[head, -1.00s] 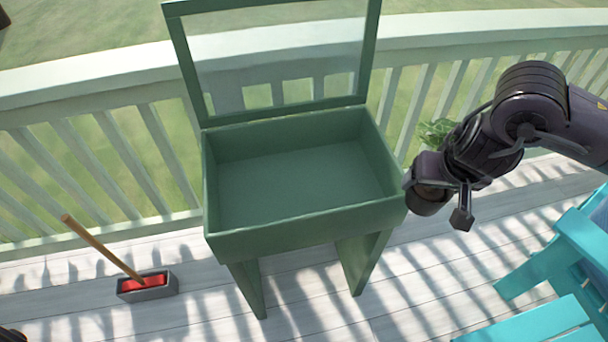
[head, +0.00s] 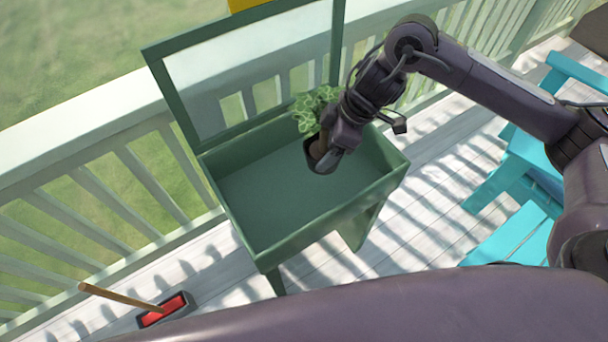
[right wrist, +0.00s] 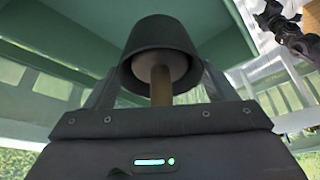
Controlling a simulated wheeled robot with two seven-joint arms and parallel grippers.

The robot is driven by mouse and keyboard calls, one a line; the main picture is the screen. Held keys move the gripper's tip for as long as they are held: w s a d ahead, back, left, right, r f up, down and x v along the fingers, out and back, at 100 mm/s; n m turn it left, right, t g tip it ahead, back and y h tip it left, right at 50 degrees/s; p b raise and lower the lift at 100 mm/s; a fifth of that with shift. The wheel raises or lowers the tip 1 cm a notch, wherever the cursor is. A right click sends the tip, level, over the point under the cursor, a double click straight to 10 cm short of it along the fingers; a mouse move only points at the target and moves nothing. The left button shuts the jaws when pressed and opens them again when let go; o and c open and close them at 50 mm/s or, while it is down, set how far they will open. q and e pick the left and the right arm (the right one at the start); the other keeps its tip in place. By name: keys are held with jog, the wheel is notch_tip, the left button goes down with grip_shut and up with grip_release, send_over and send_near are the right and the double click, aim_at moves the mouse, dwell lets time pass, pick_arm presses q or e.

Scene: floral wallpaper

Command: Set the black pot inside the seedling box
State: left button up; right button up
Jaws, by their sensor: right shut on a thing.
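The seedling box (head: 238,203) is a green wooden box on legs, open at the top, with its framed clear lid (head: 240,69) raised at the back. My right gripper (head: 325,158) is over the right part of the box's opening, shut on the black pot (head: 311,149). Leafy green growth (head: 314,108) shows behind the gripper. In the right wrist view the black pot (right wrist: 162,37) sits between the fingers, its open end with a brown stem facing the camera. The box floor under the pot looks empty; the pot's height above it is hard to judge. My left gripper is out of view.
A pale railing (head: 100,130) runs behind the box. Turquoise chairs (head: 515,225) stand at the right. A grey and red brush (head: 165,310) with a wooden handle lies on the deck at lower left. A yellow thing (head: 246,4) shows at the top edge.

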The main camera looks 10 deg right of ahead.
jog(key=shift+s+a+r+n+g+p, duration=0.1)
jog(key=shift+a+r+n+g+p, duration=0.15)
jog(key=shift+n+p, duration=0.25)
jog(key=shift+s+a+r+n+g+p, duration=0.15)
jog(key=shift+r+n+p, duration=0.1)
jog(key=shift+n, duration=0.75)
jog(key=shift+f, duration=0.25)
jog(key=shift+g, duration=0.3)
notch_tip(320, 180, down, 6)
jog(key=shift+s+r+b, duration=0.1)
jog(key=shift+s+b, duration=0.05)
jog(key=shift+b, duration=0.5)
jog(key=shift+w+f, duration=0.2)
jog(key=shift+f, duration=6.8)
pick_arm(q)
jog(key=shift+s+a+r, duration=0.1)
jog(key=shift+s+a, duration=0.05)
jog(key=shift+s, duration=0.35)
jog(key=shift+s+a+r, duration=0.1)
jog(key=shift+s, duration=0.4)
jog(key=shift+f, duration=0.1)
